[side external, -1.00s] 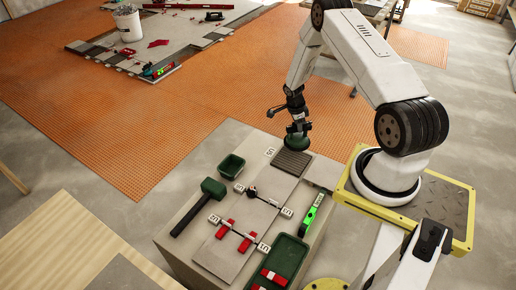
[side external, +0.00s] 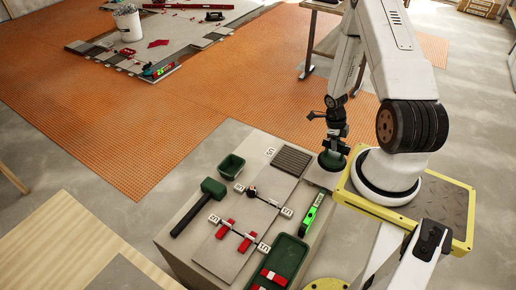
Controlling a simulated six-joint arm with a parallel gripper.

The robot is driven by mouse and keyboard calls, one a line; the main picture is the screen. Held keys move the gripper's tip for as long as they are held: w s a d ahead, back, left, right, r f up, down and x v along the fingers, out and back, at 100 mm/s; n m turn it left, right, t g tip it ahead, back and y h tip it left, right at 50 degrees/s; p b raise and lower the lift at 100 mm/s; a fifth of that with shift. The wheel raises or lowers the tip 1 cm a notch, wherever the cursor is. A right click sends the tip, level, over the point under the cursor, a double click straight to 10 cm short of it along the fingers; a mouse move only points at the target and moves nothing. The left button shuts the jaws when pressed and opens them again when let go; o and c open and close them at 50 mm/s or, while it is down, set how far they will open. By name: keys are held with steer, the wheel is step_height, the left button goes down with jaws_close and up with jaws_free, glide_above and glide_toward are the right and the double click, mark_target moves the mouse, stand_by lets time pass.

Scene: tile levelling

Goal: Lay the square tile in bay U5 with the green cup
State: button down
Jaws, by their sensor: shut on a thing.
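My gripper (side external: 335,138) is shut on the green cup (side external: 331,161), which points downward. The cup is over the pale square tile (side external: 318,178) at the right of the work block; I cannot tell whether it touches the tile. The cup and arm hide part of the tile. The dark ridged bed (side external: 291,160) at the far end of the tile row is uncovered, with a small white marker (side external: 270,152) beside it. I take this to be bay U5, but the marker is too small to read surely.
Grey laid tiles (side external: 232,245) carry red wedges (side external: 226,224) and black clips. A green mallet (side external: 200,205), a small green tub (side external: 231,166), a bright green level (side external: 311,215) and a green tray (side external: 293,250) with red pieces lie around the row.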

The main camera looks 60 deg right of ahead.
mark_target(332, 155)
steer(key=shift+f, duration=0.1)
steer(key=shift+f, duration=3.2)
steer(key=shift+f, duration=0.2)
jaws_free()
steer(key=shift+r, duration=4.5)
